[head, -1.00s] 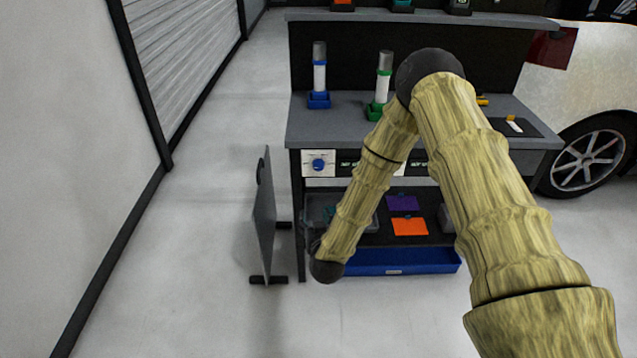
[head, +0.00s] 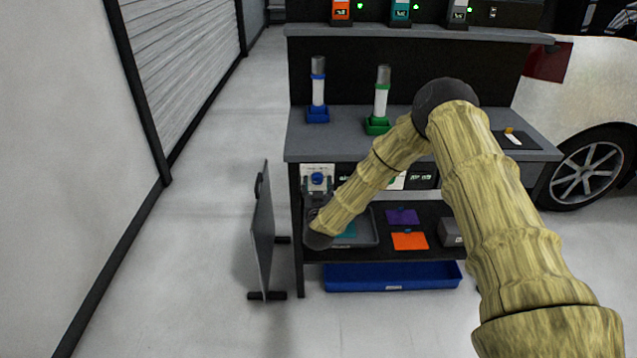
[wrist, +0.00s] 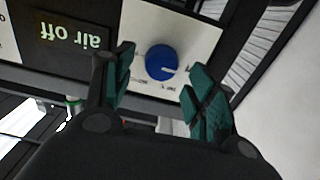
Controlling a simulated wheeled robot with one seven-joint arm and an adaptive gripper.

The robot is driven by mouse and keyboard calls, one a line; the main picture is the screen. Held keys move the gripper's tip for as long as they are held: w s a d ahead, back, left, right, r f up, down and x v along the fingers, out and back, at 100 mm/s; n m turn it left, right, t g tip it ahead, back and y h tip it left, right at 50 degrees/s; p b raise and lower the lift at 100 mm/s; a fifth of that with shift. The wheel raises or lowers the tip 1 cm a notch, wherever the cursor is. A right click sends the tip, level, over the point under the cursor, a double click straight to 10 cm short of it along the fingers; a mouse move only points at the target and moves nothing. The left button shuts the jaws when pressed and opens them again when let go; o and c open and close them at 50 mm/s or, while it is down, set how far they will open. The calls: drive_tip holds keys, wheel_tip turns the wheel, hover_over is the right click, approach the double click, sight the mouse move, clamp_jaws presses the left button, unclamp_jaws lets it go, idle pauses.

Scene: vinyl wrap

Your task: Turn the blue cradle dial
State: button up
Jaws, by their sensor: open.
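The blue dial (head: 318,178) sits on a white panel (head: 309,168) on the bench's front, at its left end. In the wrist view the blue dial (wrist: 158,61) has a white pointer mark and printed marks around it. My gripper (head: 317,187) is open in front of the dial, and its fingers partly cover the panel in the head view. In the wrist view the green-padded fingers (wrist: 160,75) stand on either side of the dial's near part, with a visible gap to each side. The blue cradle (head: 318,115) holds an upright tube on the bench top above the dial.
A green cradle (head: 377,125) with a tube stands right of the blue one. A dark label reading "air off" (wrist: 70,35) is beside the dial panel. A grey upright board (head: 262,230) stands left of the bench. A lower shelf (head: 375,250) holds cards and a tray.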

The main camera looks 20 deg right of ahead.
drive_tip(key=shift+x, duration=0.8)
drive_tip(key=c, duration=1)
drive_tip(key=shift+d, duration=0.3)
drive_tip(key=shift+c, duration=0.2)
drive_tip(key=shift+a, duration=0.25)
